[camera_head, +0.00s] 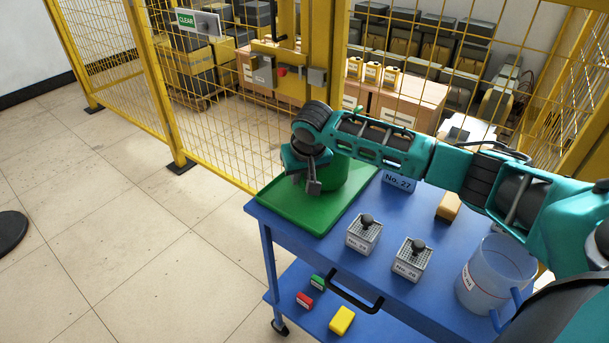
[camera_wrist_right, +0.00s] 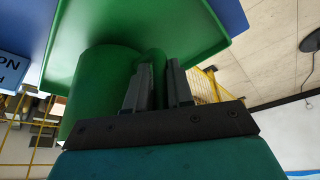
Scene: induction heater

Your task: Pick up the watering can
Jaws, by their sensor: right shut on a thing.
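The green watering can (camera_head: 333,176) stands on a green tray (camera_head: 312,216) at the left end of the blue cart. My right arm reaches over the cart from the right and partly hides the can in the head view. My right gripper (camera_head: 313,185) is at the can's near left side. In the right wrist view the can's round body (camera_wrist_right: 103,78) is left of the fingers. The right gripper's fingers (camera_wrist_right: 163,75) are shut on a narrow upright green part of the can, seemingly its handle. My left gripper is in neither view.
Yellow mesh fencing (camera_head: 215,110) stands behind.

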